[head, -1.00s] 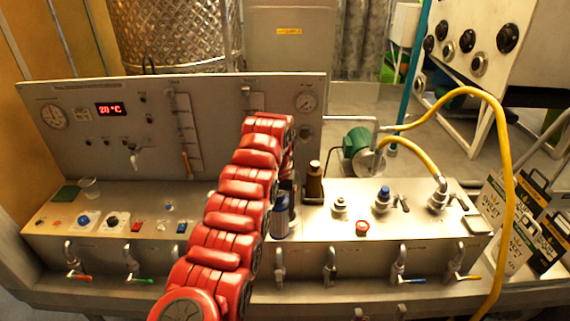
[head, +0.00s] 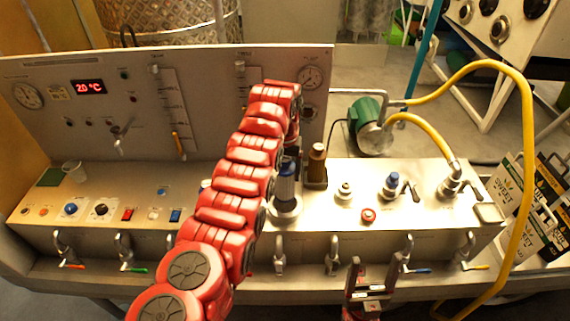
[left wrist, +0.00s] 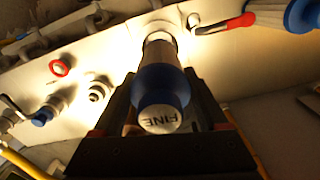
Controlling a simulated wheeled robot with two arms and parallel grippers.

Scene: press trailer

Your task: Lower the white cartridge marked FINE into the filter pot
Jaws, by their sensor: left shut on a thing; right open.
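My left gripper (head: 289,158) is shut on the white cartridge (head: 285,188), which hangs roughly upright below it. In the left wrist view the cartridge shows its blue cap (left wrist: 161,88) and a white top marked FINE (left wrist: 160,120), between the dark fingers. The round metal rim of what looks like the filter pot (head: 286,212) is directly below the cartridge on the bench. I cannot tell whether the lower end is inside the rim or just above it. My right gripper (head: 368,285) is open and empty in front of the bench.
Valves, a blue knob (head: 392,183) and a red cap (head: 368,215) lie further right. A yellow hose (head: 528,150) arches over the right end. The panel (head: 220,110) rises behind.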

